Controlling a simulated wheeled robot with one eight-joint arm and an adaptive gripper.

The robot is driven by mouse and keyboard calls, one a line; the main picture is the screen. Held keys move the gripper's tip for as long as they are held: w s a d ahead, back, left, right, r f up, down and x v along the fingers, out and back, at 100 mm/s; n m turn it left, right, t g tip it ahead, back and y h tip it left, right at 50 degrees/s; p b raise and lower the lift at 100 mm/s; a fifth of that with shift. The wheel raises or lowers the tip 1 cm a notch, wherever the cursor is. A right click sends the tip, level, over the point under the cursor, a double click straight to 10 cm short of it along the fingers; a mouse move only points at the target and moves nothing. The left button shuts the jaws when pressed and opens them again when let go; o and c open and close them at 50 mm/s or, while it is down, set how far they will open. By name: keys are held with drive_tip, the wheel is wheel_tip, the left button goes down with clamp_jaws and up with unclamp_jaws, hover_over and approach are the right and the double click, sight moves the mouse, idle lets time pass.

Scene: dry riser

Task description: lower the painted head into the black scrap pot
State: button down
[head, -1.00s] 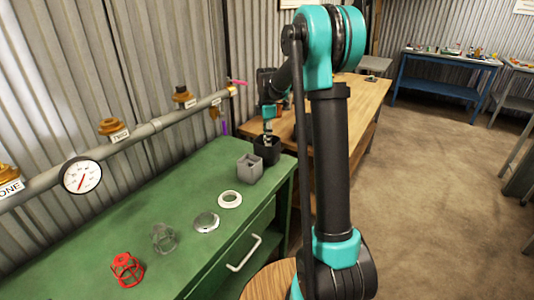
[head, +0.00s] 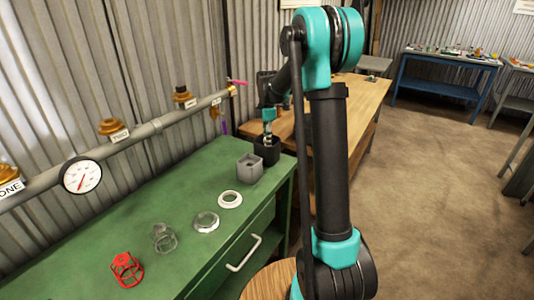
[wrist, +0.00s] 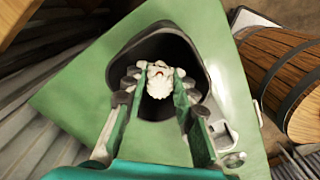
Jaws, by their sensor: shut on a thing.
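How deep the head sits relative to the rim cannot be told.
A grey square pot (head: 249,170) stands just beside the black one. A white ring (head: 230,200), a metal ring (head: 206,222), a grey cage (head: 163,238) and a red cage (head: 127,270) line the green bench (head: 120,225). A pipe with a gauge (head: 81,176) runs behind.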

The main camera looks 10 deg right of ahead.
drive_tip(key=shift+f, duration=2.35)
idle(1.2)
drive_tip(key=c, duration=1.1)
unclamp_jaws()
drive_tip(key=shift+c, duration=0.2)
drive_tip(key=shift+r, duration=0.1)
wheel_tip(320, 180, up, 11)
drive_tip(key=shift+r, duration=0.15)
drive_tip(key=shift+s+r, duration=0.15)
drive_tip(key=s+d+f+m+t, duration=0.1)
drive_tip(key=s+f+m, duration=0.3)
drive_tip(key=s, duration=0.7)
drive_tip(key=s+d+f+m+t, duration=0.1)
drive_tip(key=s+f+m, duration=0.4)
drive_tip(key=s+m, duration=0.3)
drive_tip(key=s+d+f+m+t, duration=0.2)
drive_tip(key=s+f+m, duration=0.3)
drive_tip(key=s, duration=0.9)
drive_tip(key=shift+s+f+m, duration=0.15)
drive_tip(key=shift+s+m, duration=0.25)
drive_tip(key=shift+m, duration=0.6)
